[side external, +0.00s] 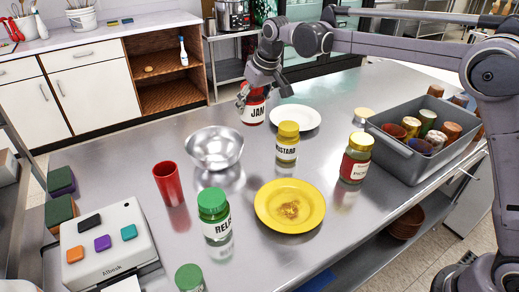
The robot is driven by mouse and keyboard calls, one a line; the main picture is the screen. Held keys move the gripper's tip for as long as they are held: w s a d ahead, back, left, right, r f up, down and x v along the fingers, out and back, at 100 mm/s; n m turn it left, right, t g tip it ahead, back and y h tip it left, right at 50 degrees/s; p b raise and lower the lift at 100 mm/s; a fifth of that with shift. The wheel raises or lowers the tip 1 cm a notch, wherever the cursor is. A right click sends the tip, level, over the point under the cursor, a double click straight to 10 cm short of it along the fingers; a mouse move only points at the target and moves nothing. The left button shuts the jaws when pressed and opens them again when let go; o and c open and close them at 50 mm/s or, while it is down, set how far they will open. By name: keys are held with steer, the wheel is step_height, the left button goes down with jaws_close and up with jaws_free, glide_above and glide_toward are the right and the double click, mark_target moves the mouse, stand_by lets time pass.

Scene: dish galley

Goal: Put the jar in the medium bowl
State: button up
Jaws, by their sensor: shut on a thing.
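My gripper (260,90) is shut on a red jar labelled JAM (254,112), near the back of the steel table. The jar is close to upright, and the gripper's fingers hide its upper part. Whether its base clears the table is hard to tell. The shiny metal bowl (214,148) stands to the left and nearer the camera, apart from the jar. It looks empty.
A yellow-lidded mustard jar (287,145), white plate (295,117) and yellow plate (290,206) stand right of the bowl. A red cup (169,184) and green-lidded relish jar (214,216) are in front. A grey bin (405,160) of jars is at right.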

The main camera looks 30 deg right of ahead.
steer(key=shift+w+a+f, duration=0.4)
steer(key=shift+a+f, duration=1.45)
steer(key=shift+a, duration=0.05)
steer(key=shift+w+a+f, duration=0.35)
steer(key=shift+a+f, duration=1.55)
steer(key=shift+w+a+f, duration=0.4)
steer(key=shift+a+f, duration=1.45)
steer(key=shift+a, duration=0.05)
steer(key=shift+f, duration=0.15)
steer(key=o, duration=1.5)
steer(key=shift+o, duration=0.2)
